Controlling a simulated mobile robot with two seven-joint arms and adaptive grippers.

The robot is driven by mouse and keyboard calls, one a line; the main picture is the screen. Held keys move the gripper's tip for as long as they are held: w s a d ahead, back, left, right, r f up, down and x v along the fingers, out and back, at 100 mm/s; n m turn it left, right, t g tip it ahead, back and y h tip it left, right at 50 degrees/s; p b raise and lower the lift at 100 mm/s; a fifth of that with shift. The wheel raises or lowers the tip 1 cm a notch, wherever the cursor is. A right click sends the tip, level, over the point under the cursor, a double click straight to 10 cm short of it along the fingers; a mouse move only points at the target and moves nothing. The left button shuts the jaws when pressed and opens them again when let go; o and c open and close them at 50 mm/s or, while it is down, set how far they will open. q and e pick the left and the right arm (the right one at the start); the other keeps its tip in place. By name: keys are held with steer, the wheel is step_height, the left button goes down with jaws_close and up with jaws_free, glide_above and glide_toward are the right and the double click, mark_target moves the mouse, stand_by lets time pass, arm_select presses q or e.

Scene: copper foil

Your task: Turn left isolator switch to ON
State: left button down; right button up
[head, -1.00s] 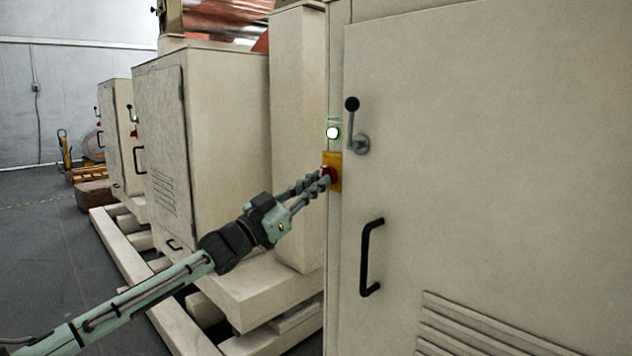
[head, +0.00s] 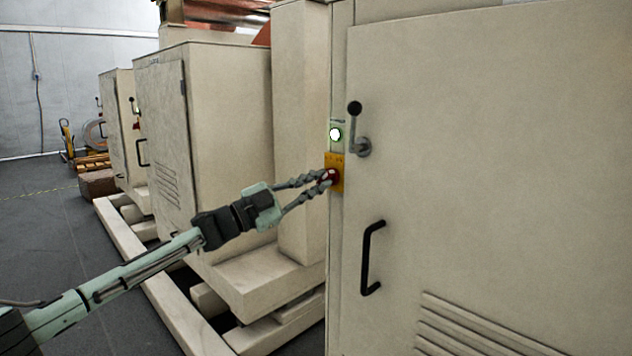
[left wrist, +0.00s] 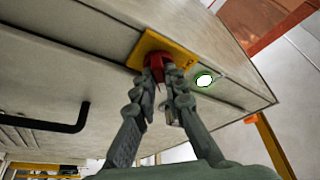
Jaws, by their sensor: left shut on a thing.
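The isolator switch is a red knob (head: 328,178) on a yellow plate (head: 337,163), on the narrow front edge of the beige cabinet. My left gripper (head: 325,178) reaches it from the left, its two fingers shut on the red knob. In the left wrist view the fingers (left wrist: 158,78) lie on either side of the red knob (left wrist: 156,64), and the yellow plate (left wrist: 178,50) is behind it. The fingers hide part of the knob, and I cannot read its position marks. My right gripper is not in view.
A lit green-white lamp (head: 335,134) sits just above the plate. A lever with a black ball (head: 357,125) and a black door handle (head: 370,258) stand out from the cabinet door (head: 480,150). Another cabinet (head: 225,130) stands behind my left arm. Grey floor (head: 60,260) is clear at left.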

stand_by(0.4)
arm_select(q)
steer(key=c, duration=1.6)
jaws_free()
steer(key=shift+a, duration=0.1)
steer(key=v, duration=1.1)
steer(key=shift+s+a, duration=0.25)
steer(key=shift+a, duration=0.05)
steer(key=shift+f, duration=0.1)
